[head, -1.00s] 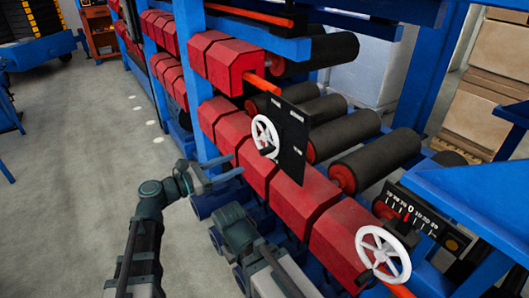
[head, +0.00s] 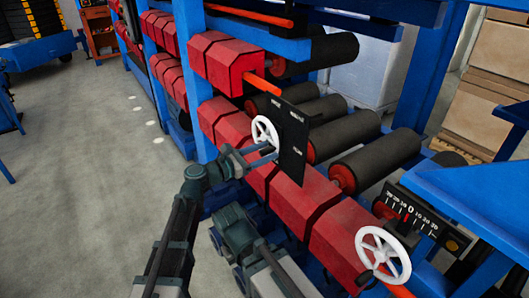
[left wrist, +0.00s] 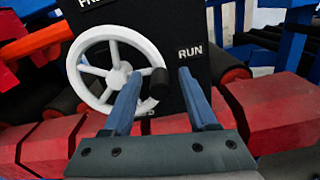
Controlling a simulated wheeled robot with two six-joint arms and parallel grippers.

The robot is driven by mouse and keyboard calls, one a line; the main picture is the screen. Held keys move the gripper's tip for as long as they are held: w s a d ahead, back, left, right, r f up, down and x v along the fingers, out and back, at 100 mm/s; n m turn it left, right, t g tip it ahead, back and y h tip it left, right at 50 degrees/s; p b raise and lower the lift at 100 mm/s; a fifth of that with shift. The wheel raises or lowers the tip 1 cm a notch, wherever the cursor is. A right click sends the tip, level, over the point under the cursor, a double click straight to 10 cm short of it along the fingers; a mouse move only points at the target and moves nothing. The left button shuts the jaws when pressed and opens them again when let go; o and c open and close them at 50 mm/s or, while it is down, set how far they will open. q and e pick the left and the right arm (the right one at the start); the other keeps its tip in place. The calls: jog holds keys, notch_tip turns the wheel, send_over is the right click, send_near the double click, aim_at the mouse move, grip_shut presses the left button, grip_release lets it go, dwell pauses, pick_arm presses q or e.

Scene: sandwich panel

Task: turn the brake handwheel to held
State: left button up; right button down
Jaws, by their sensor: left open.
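The white spoked handwheel (head: 265,131) is mounted on a black plate (head: 292,140) on the red-housed machine. In the left wrist view the handwheel (left wrist: 128,40) has a dark knob (left wrist: 158,82) on the right side of its rim. The bottom label is mostly hidden, with a D showing. My left gripper (head: 272,150) is open in front of the wheel's lower right. Its fingers (left wrist: 160,74) stand on either side of the knob, with a gap visible. My right gripper's fingers do not show.
A second white handwheel (head: 383,255) sits at lower right beside a numbered scale (head: 411,212). Red housings (head: 270,185) line the machine, with black rollers (head: 375,160) behind. Blue frame posts (head: 190,60) stand at the back. Clear grey floor (head: 90,170) lies to the left.

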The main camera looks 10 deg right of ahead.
pick_arm(q)
grip_shut()
dwell(1.4)
